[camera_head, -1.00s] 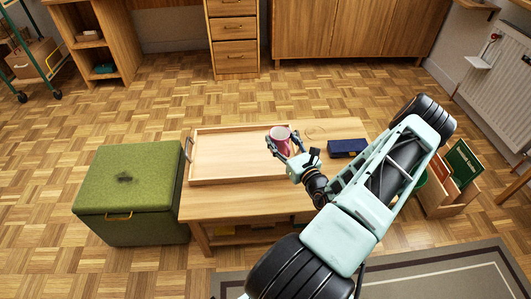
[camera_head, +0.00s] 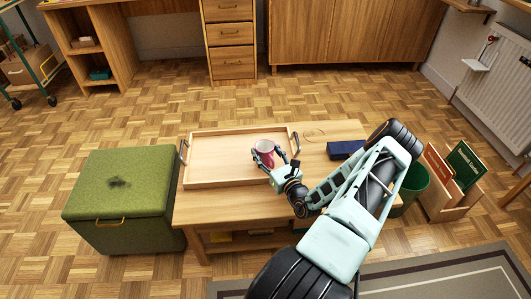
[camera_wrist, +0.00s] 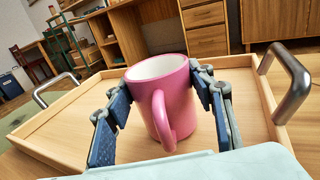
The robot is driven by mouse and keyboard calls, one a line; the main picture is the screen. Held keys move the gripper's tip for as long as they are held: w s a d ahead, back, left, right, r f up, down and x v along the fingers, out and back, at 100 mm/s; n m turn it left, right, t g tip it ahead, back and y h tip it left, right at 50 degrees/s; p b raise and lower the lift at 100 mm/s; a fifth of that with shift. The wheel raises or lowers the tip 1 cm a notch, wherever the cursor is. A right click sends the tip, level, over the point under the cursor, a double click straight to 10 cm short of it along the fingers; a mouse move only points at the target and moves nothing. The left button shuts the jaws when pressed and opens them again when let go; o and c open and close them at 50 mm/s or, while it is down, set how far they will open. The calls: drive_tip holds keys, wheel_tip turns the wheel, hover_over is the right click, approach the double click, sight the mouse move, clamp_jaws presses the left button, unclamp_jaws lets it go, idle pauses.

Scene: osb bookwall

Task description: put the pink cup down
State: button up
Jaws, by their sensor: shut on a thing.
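The pink cup (camera_head: 265,152) has a white inside and stands upright between the fingers of my gripper (camera_head: 268,161). In the wrist view, the pink cup (camera_wrist: 168,105) shows its handle toward the camera, and the gripper's blue-padded fingers (camera_wrist: 160,108) press on it from both sides. The cup is over the right part of the wooden tray (camera_head: 218,160), inside its rim. I cannot tell whether its base touches the tray floor; the cup's lower part is partly hidden by my gripper in the head view.
The tray, with metal handles, lies on a low wooden table (camera_head: 235,208). A dark blue box (camera_head: 345,149) lies right of the tray. A green storage stool (camera_head: 120,195) stands left of the table. The tray's left part is empty.

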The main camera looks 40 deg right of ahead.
drive_tip(key=shift+f, duration=0.2)
drive_tip(key=o, duration=1.3)
drive_tip(key=shift+o, duration=0.2)
drive_tip(key=shift+r, duration=0.1)
drive_tip(key=shift+r, duration=0.2)
drive_tip(key=s+p, duration=0.1)
drive_tip(key=s, duration=0.3)
drive_tip(key=s+a+p, duration=0.1)
drive_tip(key=s, duration=0.3)
drive_tip(key=s+a, duration=0.1)
drive_tip(key=s, duration=0.3)
drive_tip(key=shift+f+p, duration=0.1)
drive_tip(key=shift+p, duration=0.3)
drive_tip(key=shift+w, duration=0.1)
